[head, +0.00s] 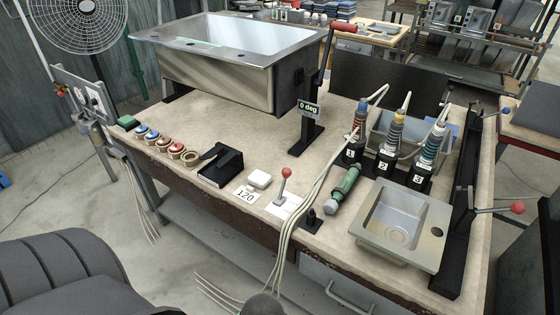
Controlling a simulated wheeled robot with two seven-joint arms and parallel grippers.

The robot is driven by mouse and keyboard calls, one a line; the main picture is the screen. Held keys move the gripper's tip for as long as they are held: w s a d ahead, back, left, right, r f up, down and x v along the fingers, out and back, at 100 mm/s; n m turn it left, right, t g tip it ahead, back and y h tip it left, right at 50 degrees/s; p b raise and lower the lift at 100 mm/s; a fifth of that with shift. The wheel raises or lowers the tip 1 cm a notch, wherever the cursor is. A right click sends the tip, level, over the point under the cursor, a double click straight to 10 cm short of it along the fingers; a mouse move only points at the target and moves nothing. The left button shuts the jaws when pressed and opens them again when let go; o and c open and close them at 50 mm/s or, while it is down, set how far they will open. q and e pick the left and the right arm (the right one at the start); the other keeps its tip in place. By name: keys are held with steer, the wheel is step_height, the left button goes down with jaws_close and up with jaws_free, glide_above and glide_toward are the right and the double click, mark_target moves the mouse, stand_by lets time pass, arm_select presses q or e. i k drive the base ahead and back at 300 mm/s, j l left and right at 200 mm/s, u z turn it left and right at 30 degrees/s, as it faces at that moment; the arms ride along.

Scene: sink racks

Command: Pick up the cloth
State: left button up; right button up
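I cannot identify a cloth for certain. A small white, rounded pad (260,179) lies on the workbench near its front edge, behind the card marked 120; I cannot tell whether it is folded fabric. A bit of blue (453,127) shows behind the numbered tools on the right, mostly hidden. Neither of my grippers is in view.
Cables hang over the front edge. A dark chair (65,270) stands front left.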

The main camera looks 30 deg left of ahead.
mark_target(259, 180)
steer(key=u, duration=1.05)
